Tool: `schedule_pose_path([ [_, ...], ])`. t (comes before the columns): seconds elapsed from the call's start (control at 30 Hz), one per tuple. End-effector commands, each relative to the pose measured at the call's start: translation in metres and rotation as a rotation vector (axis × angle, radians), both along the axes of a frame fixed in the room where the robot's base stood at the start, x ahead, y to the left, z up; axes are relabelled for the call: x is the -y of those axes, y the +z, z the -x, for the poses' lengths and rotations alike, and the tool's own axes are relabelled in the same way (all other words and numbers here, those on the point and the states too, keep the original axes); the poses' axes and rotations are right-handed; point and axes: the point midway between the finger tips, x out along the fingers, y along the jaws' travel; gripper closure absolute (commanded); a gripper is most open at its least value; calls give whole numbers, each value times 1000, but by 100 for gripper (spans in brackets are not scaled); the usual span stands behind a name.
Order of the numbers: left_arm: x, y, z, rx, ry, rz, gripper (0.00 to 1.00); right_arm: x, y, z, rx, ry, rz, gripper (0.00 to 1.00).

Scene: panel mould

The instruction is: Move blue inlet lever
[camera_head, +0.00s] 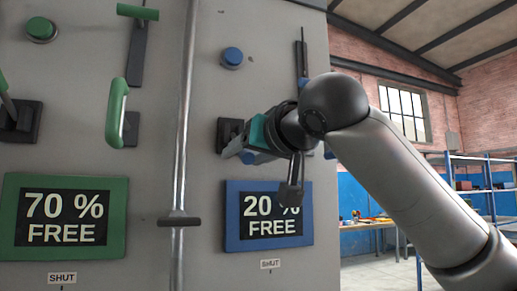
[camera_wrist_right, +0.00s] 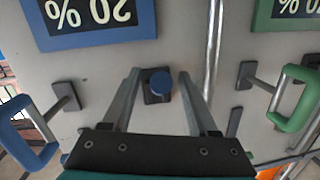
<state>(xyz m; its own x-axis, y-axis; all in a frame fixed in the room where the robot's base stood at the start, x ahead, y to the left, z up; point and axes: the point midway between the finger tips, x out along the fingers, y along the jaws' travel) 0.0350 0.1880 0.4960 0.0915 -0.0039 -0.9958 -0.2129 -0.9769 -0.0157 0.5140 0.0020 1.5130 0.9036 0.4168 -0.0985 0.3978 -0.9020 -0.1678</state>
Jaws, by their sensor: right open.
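The blue inlet lever shows in the right wrist view as a round blue knob (camera_wrist_right: 161,82) in front of a dark base plate (camera_wrist_right: 150,98) on the grey panel. My right gripper (camera_wrist_right: 158,76) is open, with one finger on each side of the knob in that view; I cannot tell whether either finger touches it. In the head view the right gripper (camera_head: 236,150) is at the panel, just in front of the dark base plate (camera_head: 226,128), and hides most of the lever. My left gripper is not in view.
A blue-framed display (camera_head: 236,240) reading 20 % FREE is below the gripper, with a SHUT label under it. A blue D-handle (camera_wrist_right: 28,135) and a green D-handle (camera_wrist_right: 295,100) flank the gripper. A vertical rod (camera_head: 185,100) runs left of it.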

Motion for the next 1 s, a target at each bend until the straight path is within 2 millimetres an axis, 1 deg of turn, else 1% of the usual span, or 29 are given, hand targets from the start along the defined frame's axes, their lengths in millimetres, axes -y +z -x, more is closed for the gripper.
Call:
schedule_pose_path([
  [0.17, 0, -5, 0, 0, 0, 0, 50, 10, 2, 20, 5, 0, 0, 40],
  [0.4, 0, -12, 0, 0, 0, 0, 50, 34, 8, 73, 8, 0, 1, 40],
  [0.6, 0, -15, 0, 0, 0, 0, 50, 51, 12, 111, 5, 0, 0, 40],
  [0.7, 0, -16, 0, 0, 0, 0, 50, 57, 14, 124, 4, -1, -1, 40],
  [0.8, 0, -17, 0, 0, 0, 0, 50, 61, 14, 132, 2, 0, -1, 40],
  [1.0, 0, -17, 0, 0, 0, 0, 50, 63, 14, 136, 0, -1, 0, 40],
])
